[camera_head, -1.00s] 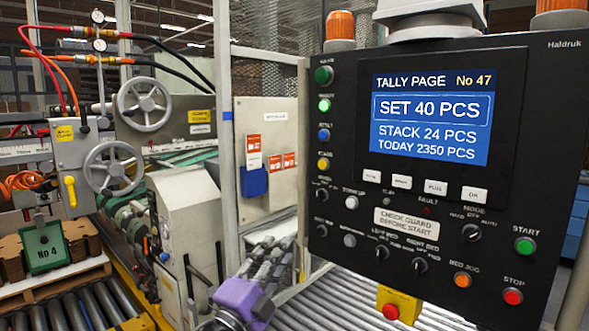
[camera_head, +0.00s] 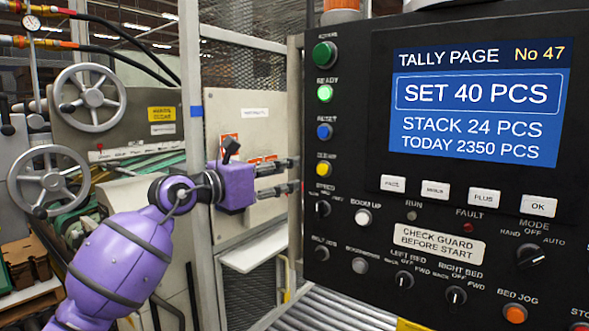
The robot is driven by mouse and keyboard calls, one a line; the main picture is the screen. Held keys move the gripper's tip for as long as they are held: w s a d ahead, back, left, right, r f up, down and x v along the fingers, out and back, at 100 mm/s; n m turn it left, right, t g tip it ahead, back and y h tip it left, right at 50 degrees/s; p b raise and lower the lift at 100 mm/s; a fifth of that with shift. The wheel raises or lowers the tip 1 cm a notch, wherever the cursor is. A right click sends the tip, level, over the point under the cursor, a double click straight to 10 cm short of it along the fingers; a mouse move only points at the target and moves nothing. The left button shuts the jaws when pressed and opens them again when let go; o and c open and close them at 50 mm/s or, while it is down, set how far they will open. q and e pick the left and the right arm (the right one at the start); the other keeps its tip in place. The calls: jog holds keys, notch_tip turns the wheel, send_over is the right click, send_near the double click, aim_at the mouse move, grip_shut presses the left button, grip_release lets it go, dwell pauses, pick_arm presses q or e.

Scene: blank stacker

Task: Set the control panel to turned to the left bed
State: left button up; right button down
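The black control panel (camera_head: 345,95) fills the right side of the view. Its left bed knob (camera_head: 404,281), a small black selector labelled BACK, OFF and FWD, sits low on the panel; its exact setting is too small to read. The right bed knob (camera_head: 456,297) is beside it on the right. My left gripper (camera_head: 292,176) is at the panel's left edge, above and left of the left bed knob. Its two dark fingers are apart and point right, with nothing seen between them. My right gripper is not in view.
The screen (camera_head: 476,105) reads SET 40 PCS. The mode knob (camera_head: 530,257), bed jog button (camera_head: 515,313) and speed knob (camera_head: 322,208) are other panel controls. Metal rollers (camera_head: 325,312) run below. A grey frame post (camera_head: 192,120) and handwheels (camera_head: 88,97) stand left.

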aim_at(289, 172)
pick_arm(q)
jog(key=x, duration=0.4)
jog(key=shift+w+a+f, duration=0.15)
jog(key=shift+w+f, duration=0.1)
jog(key=shift+w, duration=0.15)
jog(key=shift+w+d, duration=0.2)
jog(key=shift+d, duration=0.1)
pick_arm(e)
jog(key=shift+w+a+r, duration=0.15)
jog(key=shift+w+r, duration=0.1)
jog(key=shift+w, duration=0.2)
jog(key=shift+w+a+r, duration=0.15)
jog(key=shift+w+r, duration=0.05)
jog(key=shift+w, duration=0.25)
pick_arm(q)
jog(key=shift+c, duration=0.4)
grip_shut()
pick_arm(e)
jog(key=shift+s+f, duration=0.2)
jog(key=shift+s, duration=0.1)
